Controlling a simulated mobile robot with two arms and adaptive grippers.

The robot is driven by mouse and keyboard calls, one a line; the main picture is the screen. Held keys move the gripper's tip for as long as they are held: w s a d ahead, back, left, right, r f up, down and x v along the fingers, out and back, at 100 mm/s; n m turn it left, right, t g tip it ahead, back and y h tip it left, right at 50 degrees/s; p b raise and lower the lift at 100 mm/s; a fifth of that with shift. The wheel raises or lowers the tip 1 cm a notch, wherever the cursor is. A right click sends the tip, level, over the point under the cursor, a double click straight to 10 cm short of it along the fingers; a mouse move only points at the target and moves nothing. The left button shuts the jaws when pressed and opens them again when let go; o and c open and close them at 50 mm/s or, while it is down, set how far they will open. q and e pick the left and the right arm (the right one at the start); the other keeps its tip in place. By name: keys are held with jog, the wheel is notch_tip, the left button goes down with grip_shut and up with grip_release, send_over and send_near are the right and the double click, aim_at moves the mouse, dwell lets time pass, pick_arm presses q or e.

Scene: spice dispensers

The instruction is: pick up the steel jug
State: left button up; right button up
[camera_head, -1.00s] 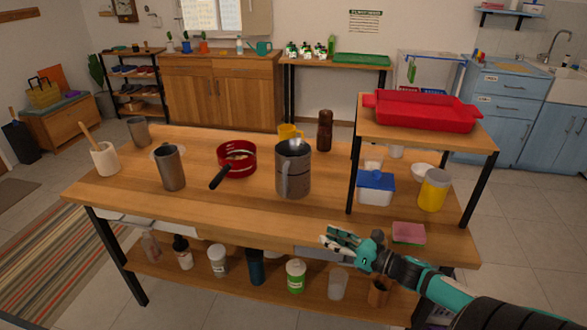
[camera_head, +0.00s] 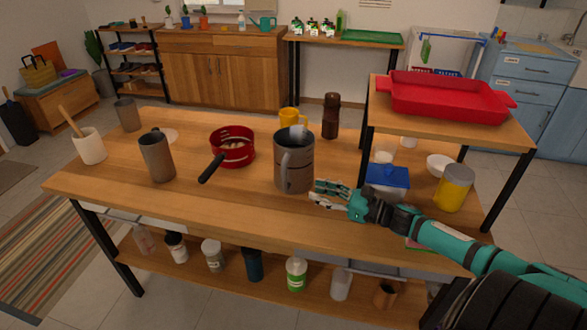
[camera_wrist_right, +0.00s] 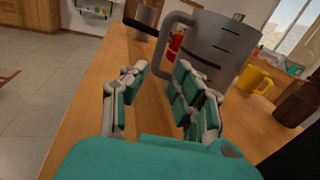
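The steel jug (camera_head: 293,168) is a grey, upright jug with a side handle, standing on the wooden table. Its handle faces the front in the head view. In the right wrist view the jug (camera_wrist_right: 220,52) stands close beyond my fingers, with its handle on its left. My right gripper (camera_head: 327,194) is just right of and in front of the jug, near table height. My left gripper is not in view.
A yellow mug (camera_head: 292,117) and a brown mill (camera_head: 331,115) stand behind. A raised shelf with a red tray (camera_head: 445,99) is at right.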

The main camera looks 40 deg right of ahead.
aim_at(284, 192)
jog(key=b+x, duration=0.1)
jog(key=x, duration=0.3)
jog(key=shift+w+a+f+b, duration=0.1)
jog(key=shift+w+f+b, duration=0.05)
jog(key=shift+w+b, duration=0.25)
jog(key=shift+w+a, duration=0.35)
jog(key=shift+w, duration=0.2)
jog(key=x, duration=0.5)
jog(key=shift+s+a+r+b, duration=0.1)
jog(key=shift+r+b, duration=0.1)
jog(key=shift+b, duration=0.2)
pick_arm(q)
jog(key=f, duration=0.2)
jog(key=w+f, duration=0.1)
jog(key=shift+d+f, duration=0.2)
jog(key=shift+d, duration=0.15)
pick_arm(e)
grip_shut()
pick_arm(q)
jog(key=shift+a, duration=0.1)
pick_arm(e)
jog(key=shift+r, duration=0.1)
